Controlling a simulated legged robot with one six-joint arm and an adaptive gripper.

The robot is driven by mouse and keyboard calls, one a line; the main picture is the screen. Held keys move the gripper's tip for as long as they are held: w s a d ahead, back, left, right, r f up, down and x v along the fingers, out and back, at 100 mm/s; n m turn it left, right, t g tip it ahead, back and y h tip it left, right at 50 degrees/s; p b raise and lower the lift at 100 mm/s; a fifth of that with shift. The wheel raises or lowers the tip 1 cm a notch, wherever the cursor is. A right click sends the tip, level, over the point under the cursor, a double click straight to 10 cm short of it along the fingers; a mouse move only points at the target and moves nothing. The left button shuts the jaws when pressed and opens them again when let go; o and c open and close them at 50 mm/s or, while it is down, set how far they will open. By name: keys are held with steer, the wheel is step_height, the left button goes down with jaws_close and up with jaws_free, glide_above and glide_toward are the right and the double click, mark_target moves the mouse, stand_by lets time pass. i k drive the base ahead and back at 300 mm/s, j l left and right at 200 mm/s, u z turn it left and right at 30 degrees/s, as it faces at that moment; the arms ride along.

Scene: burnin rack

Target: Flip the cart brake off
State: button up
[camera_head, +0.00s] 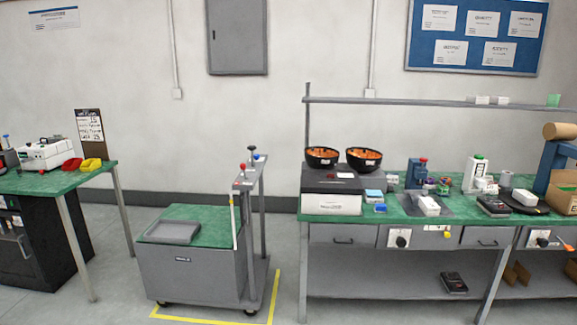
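The grey cart (190,270) stands on the floor between the two benches, with a green top and dark casters. A grey tray (172,231) lies on its top. A grey post frame (255,210) rises at the cart's right side. My gripper is not in view.
Yellow floor tape (214,320) runs around the cart's front and right. A green-topped bench (330,219) with bowls and devices stands to the right. Another green bench (50,181) stands to the left. Bare floor lies between the left bench and the cart.

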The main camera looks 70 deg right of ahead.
mark_target(243, 166)
steer(key=l+z, duration=0.1)
steer(key=z, duration=1.8)
steer(key=i+l, duration=0.1)
steer(key=i, duration=1)
steer(key=i+l+u, duration=0.1)
steer(key=i, duration=0.95)
